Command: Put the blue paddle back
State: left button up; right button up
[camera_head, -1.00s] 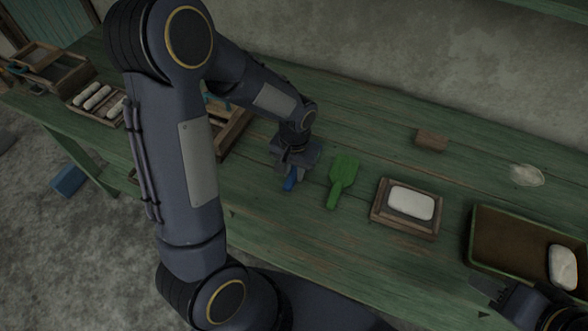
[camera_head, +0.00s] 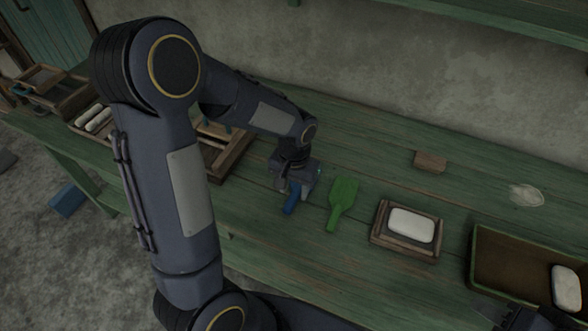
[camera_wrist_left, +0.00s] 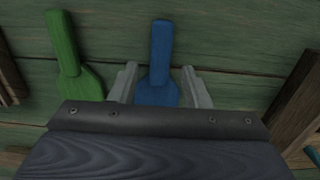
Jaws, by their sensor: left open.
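The blue paddle (camera_head: 291,203) lies on the green table, mostly under my left gripper in the head view. Its handle points toward the front edge. In the left wrist view the blue paddle (camera_wrist_left: 158,60) lies between the two open fingers of my left gripper (camera_wrist_left: 160,85), with a gap on each side. My left gripper (camera_head: 294,188) is just over the paddle, and its fingertips are hard to make out in the head view. My right gripper (camera_head: 515,316) shows only in part at the bottom right corner, and its fingers are unclear.
A green paddle (camera_head: 343,200) lies just right of the blue one. A wooden tray (camera_head: 406,250) with a white bar stands further right, then a larger box (camera_head: 480,262). A wooden rack (camera_head: 228,160) stands left of my left gripper. A brown block (camera_head: 430,161) lies behind.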

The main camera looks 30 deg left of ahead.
aim_at(294, 195)
pick_arm(q)
notch_tip(294, 195, up, 8)
jog(key=r, duration=0.1)
jog(key=s+r+t+h, duration=0.2)
jog(key=s+r+t, duration=0.1)
jog(key=s, duration=0.5)
jog(key=s+d+r+n+t+h, duration=0.1)
jog(key=s+r+t, duration=0.2)
jog(key=s, duration=0.5)
jog(key=shift+s+d+r+h+p, duration=0.15)
jog(key=shift+s+h+p, duration=0.15)
jog(key=shift+h, duration=0.1)
